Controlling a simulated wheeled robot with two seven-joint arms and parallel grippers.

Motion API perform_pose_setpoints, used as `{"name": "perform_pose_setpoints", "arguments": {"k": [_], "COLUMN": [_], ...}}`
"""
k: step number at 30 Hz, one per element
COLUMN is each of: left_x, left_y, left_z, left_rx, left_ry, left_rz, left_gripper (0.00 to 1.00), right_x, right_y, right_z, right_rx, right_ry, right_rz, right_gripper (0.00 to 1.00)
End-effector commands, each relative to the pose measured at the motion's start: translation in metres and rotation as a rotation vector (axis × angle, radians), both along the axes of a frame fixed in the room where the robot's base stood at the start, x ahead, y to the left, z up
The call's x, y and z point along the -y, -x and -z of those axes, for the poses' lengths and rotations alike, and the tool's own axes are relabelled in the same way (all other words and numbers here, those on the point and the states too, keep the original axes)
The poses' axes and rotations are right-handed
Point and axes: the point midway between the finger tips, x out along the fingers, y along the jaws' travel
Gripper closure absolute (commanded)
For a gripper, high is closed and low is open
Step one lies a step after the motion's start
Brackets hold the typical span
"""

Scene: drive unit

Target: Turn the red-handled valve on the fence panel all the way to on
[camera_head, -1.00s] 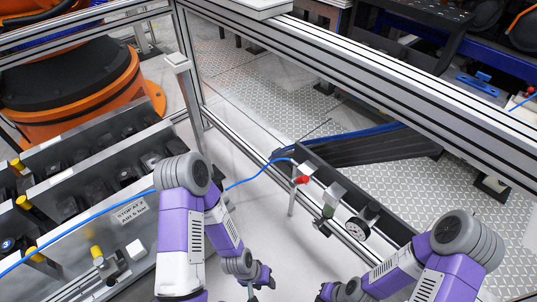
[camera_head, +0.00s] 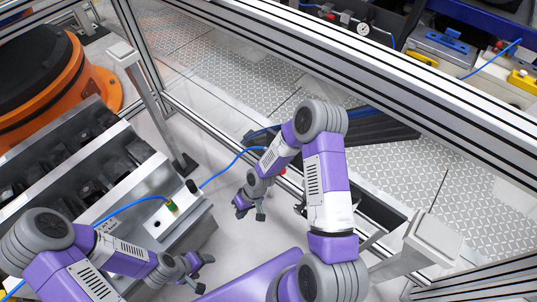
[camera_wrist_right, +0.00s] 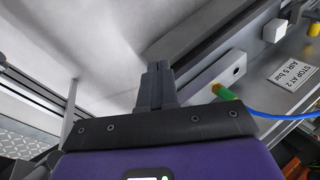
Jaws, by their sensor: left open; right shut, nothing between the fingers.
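The red-handled valve (camera_head: 283,171) on the fence panel is mostly hidden behind my right arm; only a small red patch shows beside the forearm in the head view. How far its handle is turned cannot be told. My right gripper (camera_head: 250,211) is shut and empty, a little left of and below that red patch, apart from it. In the right wrist view its fingers (camera_wrist_right: 156,87) are together, and the valve is not seen there. My left gripper (camera_head: 197,273) is open and empty, low in the head view, in front of the grey machine block.
A grey metal block (camera_head: 150,170) stands at left, with a green fitting (camera_wrist_right: 224,92) and a blue hose (camera_head: 232,167). A sign reading "STOP AT 2 AIR 5 bar" (camera_wrist_right: 292,75) is on it. Fence rails (camera_head: 400,75) and a post (camera_head: 150,100) bound the space. White floor is clear between.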

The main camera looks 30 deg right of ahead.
Motion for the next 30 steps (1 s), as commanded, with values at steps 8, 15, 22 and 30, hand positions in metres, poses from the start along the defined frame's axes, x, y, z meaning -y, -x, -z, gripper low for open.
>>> {"name": "perform_pose_setpoints", "arguments": {"k": [8, 15, 22, 30], "left_x": [0.0, 0.0, 0.0, 0.0], "left_y": [0.0, 0.0, 0.0, 0.0], "left_z": [-0.038, -0.053, -0.052, -0.04], "left_rx": [0.0, 0.0, 0.0, 0.0], "left_ry": [0.0, 0.0, 0.0, 0.0], "left_rz": [0.0, 0.0, 0.0, 0.0], "left_gripper": [0.3, 0.3, 0.3, 0.3], "right_x": [0.096, 0.18, 0.201, 0.198], "right_y": [-0.12, -0.154, -0.155, -0.147], "right_z": [-0.094, -0.161, -0.167, -0.115], "right_rx": [0.042, -0.018, -0.047, -0.049], "right_ry": [0.171, 0.333, 0.371, 0.367], "right_rz": [-0.278, -0.335, -0.34, -0.339], "right_gripper": [1.0, 1.0, 1.0, 1.0]}}
